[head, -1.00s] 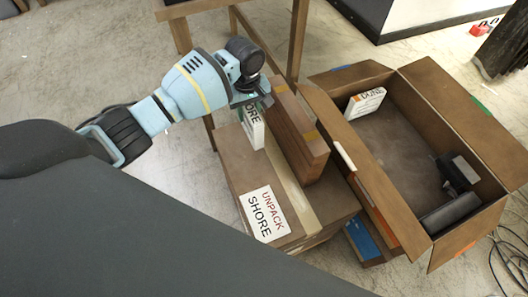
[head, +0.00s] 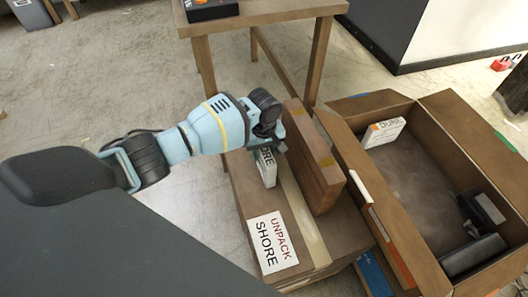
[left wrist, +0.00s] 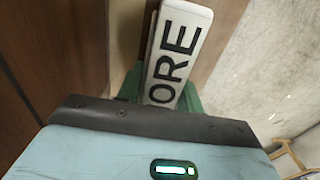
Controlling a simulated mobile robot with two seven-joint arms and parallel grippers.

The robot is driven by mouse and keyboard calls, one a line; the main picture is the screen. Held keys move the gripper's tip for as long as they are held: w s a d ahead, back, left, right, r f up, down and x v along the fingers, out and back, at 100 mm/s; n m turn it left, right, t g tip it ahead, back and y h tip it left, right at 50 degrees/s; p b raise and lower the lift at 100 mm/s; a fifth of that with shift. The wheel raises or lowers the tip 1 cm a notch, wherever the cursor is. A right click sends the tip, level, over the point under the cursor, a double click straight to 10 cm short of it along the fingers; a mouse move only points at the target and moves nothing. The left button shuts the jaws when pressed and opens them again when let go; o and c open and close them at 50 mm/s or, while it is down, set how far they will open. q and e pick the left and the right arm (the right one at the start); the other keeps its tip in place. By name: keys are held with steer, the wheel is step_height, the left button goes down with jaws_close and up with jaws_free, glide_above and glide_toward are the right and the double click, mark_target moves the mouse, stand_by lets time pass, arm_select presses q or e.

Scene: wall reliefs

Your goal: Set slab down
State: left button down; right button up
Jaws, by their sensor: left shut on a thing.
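A white slab (head: 266,168) with black letters ending in "ORE" stands upright over the closed cardboard box labelled "UNPACK SHORE" (head: 238,190). My left gripper (head: 268,148) is shut on its upper part. The slab also shows in the left wrist view (left wrist: 178,50), between green fingers. I cannot tell whether its lower edge touches the box top. My right gripper is not in view.
A brown upright block (head: 316,165) stands on the box just right of the slab. An open carton (head: 435,120) at the right holds a white "DUNE" slab (head: 383,132) and dark items. A wooden table (head: 262,14) stands behind.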

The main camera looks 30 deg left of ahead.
arm_select(q)
steer(key=c, duration=0.9)
jaws_free()
steer(key=shift+f, duration=0.1)
steer(key=shift+r, duration=0.2)
step_height(320, 180, up, 12)
steer(key=p, duration=0.3)
steer(key=shift+p, duration=0.3)
